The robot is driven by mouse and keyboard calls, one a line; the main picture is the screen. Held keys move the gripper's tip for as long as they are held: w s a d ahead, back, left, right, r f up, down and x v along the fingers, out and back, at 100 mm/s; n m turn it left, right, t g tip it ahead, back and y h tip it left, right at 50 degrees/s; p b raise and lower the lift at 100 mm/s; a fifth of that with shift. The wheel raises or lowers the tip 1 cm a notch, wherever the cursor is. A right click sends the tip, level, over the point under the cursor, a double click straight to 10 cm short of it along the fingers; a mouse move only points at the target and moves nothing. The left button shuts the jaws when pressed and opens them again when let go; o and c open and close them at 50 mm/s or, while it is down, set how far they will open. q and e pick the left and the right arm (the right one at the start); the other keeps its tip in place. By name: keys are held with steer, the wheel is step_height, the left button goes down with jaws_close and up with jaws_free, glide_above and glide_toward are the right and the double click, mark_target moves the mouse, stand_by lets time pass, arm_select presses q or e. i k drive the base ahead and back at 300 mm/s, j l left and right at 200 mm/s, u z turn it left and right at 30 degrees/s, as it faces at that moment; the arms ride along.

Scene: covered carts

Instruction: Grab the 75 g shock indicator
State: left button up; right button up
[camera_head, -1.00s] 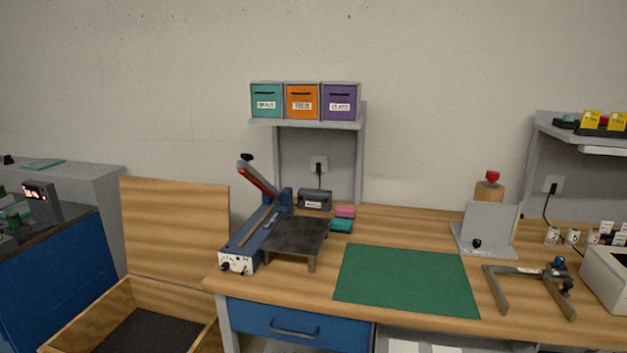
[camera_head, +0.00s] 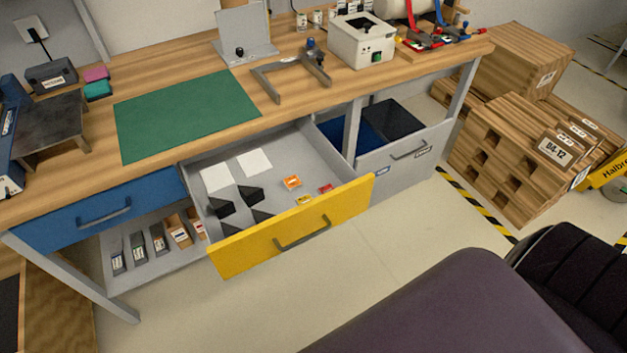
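Several small indicator-like pieces lie in the open yellow-fronted drawer (camera_head: 262,248): an orange one (camera_head: 291,182), a yellow one (camera_head: 304,200) and a red one (camera_head: 325,188). Their markings are too small to read, so I cannot tell which is the 75 g shock indicator. The drawer also holds black wedge-shaped pieces (camera_head: 249,195) and white sheets (camera_head: 255,162). Neither of my grippers is in view.
The workbench carries a green mat (camera_head: 185,115), a clamp-like frame (camera_head: 290,70) and a white box device (camera_head: 361,42). A blue drawer (camera_head: 100,208) is shut. A grey bin drawer (camera_head: 405,152) is open. Wooden crates (camera_head: 510,150) stand at right. Floor before the drawer is clear.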

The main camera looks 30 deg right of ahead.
mark_target(293, 182)
steer(key=z, duration=0.7)
steer(key=i+l+u, duration=0.2)
steer(key=i+l, duration=0.35)
steer(key=l, duration=0.1)
